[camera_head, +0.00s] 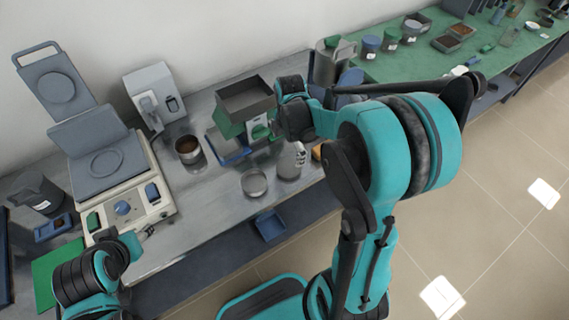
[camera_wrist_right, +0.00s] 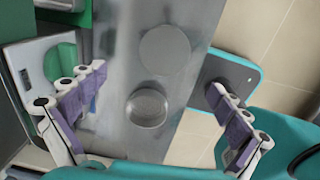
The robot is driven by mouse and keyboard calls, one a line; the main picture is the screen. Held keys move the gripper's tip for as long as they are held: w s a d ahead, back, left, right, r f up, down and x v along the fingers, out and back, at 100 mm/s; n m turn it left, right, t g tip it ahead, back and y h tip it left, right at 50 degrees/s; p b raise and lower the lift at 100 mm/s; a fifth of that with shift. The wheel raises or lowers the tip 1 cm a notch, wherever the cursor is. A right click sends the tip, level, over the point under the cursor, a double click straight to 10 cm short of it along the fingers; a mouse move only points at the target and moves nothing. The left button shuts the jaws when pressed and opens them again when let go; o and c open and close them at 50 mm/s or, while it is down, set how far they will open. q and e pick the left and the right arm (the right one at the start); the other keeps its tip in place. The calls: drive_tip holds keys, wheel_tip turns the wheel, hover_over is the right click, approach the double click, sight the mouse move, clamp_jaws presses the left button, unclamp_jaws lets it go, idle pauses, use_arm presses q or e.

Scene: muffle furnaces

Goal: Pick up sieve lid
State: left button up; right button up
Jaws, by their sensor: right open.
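In the right wrist view a flat grey disc (camera_wrist_right: 165,50), which looks like the sieve lid, lies on the bench. In the head view the right gripper (camera_head: 280,142) is over the bench, partly behind my arm. My left gripper (camera_head: 147,233) shows only in part, near the balance.
A cup of brown material (camera_head: 188,150), a green-and-grey device (camera_head: 246,100) and a white balance (camera_head: 130,208) stand on the bench. A green table (camera_head: 395,65) with jars is at the back right.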

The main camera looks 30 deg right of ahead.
sight(289, 166)
drive_tip(key=shift+w+d+f+n+g, duration=0.15)
drive_tip(key=shift+w+d+f+n, duration=0.1)
drive_tip(key=shift+f+n, duration=0.2)
drive_tip(key=shift+w+d+f+n+g, duration=0.15)
drive_tip(key=shift+d+f+n, duration=0.1)
drive_tip(key=shift+f+n, duration=0.15)
wheel_tip(289, 166, down, 3)
drive_tip(key=shift+s+r+b, duration=0.1)
drive_tip(key=shift+r+b, duration=0.05)
drive_tip(key=shift+b, duration=0.35)
drive_tip(key=f+b, duration=0.1)
drive_tip(key=f, duration=0.2)
drive_tip(key=f+b, duration=0.1)
drive_tip(key=f, duration=0.1)
drive_tip(key=shift+s+a+f+b, duration=0.15)
drive_tip(key=shift+s+f+b, duration=0.05)
drive_tip(key=shift+s+b, duration=0.15)
drive_tip(key=shift+r, duration=0.1)
drive_tip(key=shift+c, duration=0.3)
drive_tip(key=c, duration=1.3)
drive_tip(key=shift+r, duration=0.15)
